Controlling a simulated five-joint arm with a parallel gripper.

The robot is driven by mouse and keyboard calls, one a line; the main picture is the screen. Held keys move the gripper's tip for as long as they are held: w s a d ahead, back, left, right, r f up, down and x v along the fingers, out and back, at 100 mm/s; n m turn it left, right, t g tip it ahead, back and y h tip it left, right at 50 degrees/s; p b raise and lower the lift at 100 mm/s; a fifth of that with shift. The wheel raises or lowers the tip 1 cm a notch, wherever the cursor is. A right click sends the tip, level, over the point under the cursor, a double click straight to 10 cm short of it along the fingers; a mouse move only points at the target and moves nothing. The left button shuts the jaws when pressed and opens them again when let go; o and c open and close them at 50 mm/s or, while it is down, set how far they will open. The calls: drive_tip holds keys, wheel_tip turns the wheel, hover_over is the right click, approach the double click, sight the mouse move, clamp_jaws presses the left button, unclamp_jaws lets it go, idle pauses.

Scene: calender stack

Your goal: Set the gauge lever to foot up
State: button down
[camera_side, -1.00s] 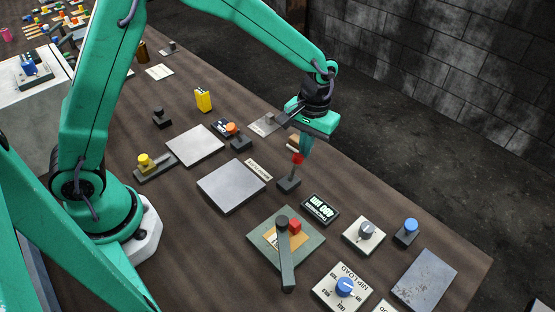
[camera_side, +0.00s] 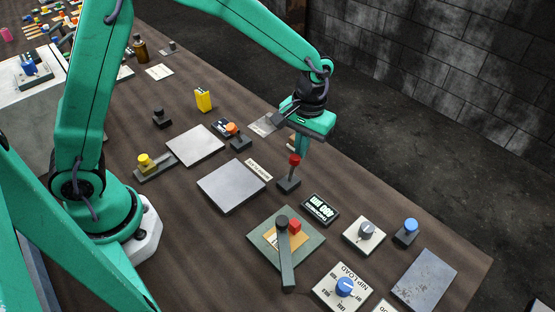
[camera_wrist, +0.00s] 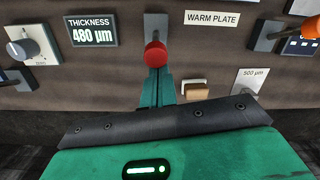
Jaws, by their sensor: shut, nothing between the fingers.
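The gauge lever has a red knob (camera_side: 294,160) on a short dark stalk, which rises from a dark base (camera_side: 289,184). In the side view the lever stands nearly upright. My gripper (camera_side: 300,154) is shut and empty, pointing down just behind the knob on its far side. In the wrist view the red knob (camera_wrist: 155,54) overlaps the tips of my green fingers (camera_wrist: 158,78); they look very close, but I cannot tell whether they touch. The thickness display (camera_wrist: 92,30) beside the lever reads 480 µm.
A white dial plate (camera_side: 363,235) and a blue-knobbed switch (camera_side: 406,232) stand to the right. The warm plate (camera_side: 234,186) lies left of the lever. A wooden-topped piece (camera_wrist: 196,90) sits close to my fingers. Bare table lies towards the far edge.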

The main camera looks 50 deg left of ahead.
drive_tip(key=shift+s+r, duration=0.25)
drive_tip(key=shift+s, duration=0.6)
drive_tip(key=shift+s+r, duration=0.2)
drive_tip(key=shift+s, duration=1.5)
drive_tip(key=shift+s+f, duration=0.2)
drive_tip(key=shift+s, duration=0.45)
drive_tip(key=w+r, duration=0.2)
drive_tip(key=w, duration=0.3)
wheel_tip(320, 180, up, 8)
hover_over(291, 158)
drive_tip(key=s, duration=0.4)
drive_tip(key=shift+s+a+f+t, duration=0.15)
drive_tip(key=shift+s+t, duration=0.05)
drive_tip(key=shift+t, duration=0.1)
